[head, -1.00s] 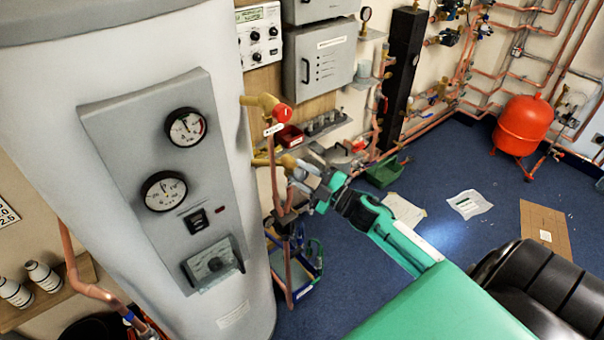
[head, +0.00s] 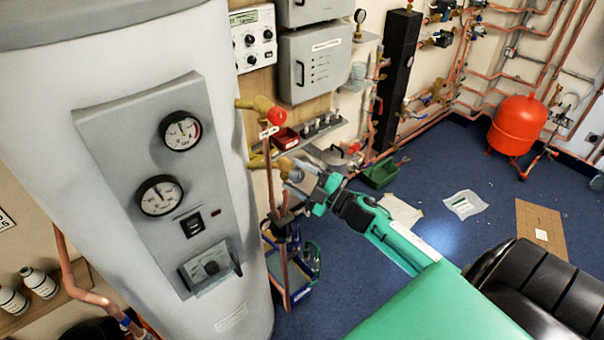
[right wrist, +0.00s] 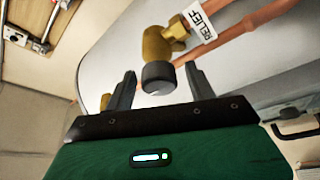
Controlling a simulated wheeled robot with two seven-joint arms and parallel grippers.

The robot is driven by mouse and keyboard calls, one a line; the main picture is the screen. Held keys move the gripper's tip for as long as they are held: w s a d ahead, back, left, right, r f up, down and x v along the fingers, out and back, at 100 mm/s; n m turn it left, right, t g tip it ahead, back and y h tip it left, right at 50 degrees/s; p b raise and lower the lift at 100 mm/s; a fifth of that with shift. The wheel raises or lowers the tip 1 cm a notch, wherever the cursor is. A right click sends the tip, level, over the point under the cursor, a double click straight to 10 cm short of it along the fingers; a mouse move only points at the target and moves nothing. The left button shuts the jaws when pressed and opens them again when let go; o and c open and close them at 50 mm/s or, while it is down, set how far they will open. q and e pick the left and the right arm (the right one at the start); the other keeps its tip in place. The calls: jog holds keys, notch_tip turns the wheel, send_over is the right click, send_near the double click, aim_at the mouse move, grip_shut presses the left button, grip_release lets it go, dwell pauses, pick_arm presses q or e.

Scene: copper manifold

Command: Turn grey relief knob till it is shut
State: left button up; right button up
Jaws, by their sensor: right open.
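The grey relief knob (right wrist: 158,77) sits on the end of a brass valve (right wrist: 160,45) with a white RELIEF label (right wrist: 200,20) beside it, in the right wrist view. My right gripper (right wrist: 160,88) is open, with one finger on each side of the knob. Gaps show between the fingers and the knob. In the head view, my right gripper (head: 299,178) is at the lower brass valve (head: 260,160) beside the grey cylinder; its fingers partly hide the knob there. My left gripper is not in view.
A red knob (head: 278,116) on another brass valve is just above my right gripper. The large grey cylinder (head: 110,75) with gauges stands close on the left. Copper pipe runs below the valves. A blue-edged crate (head: 300,285) is on the floor beneath.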

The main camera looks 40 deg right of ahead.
jog(key=shift+s+d+f+b, duration=0.25)
jog(key=shift+s+b, duration=0.05)
jog(key=shift+s, duration=0.1)
jog(key=b+v, duration=0.4)
jog(key=v, duration=0.8)
jog(key=shift+s+b, duration=0.3)
jog(key=shift+s, duration=0.1)
jog(key=shift+d, duration=0.15)
